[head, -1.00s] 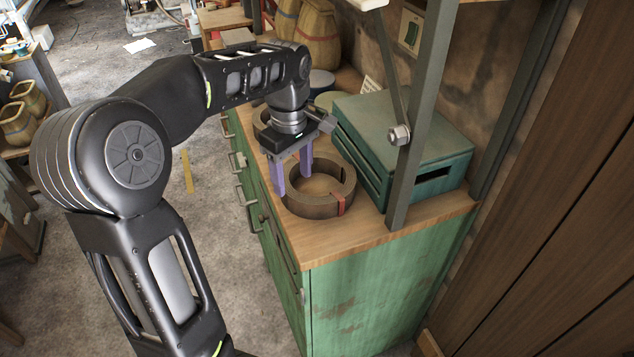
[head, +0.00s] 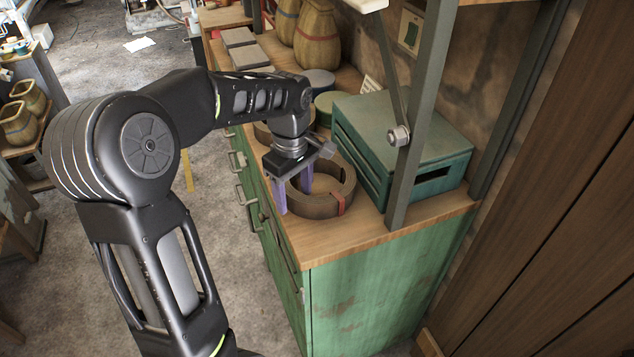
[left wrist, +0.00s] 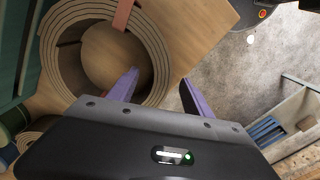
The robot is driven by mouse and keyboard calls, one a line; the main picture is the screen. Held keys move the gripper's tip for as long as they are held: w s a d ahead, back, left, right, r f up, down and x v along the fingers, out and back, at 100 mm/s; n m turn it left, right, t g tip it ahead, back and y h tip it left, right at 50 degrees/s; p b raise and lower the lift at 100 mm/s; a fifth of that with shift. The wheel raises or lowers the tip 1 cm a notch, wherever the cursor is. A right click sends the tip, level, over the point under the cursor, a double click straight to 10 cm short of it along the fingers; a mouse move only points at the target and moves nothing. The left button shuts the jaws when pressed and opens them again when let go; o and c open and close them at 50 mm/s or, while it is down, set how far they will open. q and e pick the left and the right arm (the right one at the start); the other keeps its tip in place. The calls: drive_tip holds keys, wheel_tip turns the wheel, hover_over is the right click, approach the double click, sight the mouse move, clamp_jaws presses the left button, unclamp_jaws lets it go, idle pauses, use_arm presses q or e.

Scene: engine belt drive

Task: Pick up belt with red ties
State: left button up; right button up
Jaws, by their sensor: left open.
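The belt with a red tie (head: 322,203) is a brown coiled ring lying flat on the wooden top of the green cabinet, near its front end. It also shows in the left wrist view (left wrist: 62,60), with the red tie at its top edge. My left gripper (head: 294,197) is open over the near left side of the belt. One purple finger is at the inside of the ring and the other is outside it. In the left wrist view the fingers (left wrist: 158,88) straddle the ring's wall. I cannot tell whether they touch it. My right gripper is not in view.
A second coil (head: 262,133) lies behind my left gripper, partly hidden by it. A teal metal box (head: 405,140) and a grey shelf post (head: 412,150) stand close to the right of the belt. The worktop (head: 345,240) in front is clear.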

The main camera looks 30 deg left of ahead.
use_arm(q)
drive_tip(key=shift+c, duration=0.5)
clamp_jaws()
drive_tip(key=shift+r, duration=0.1)
idle(0.7)
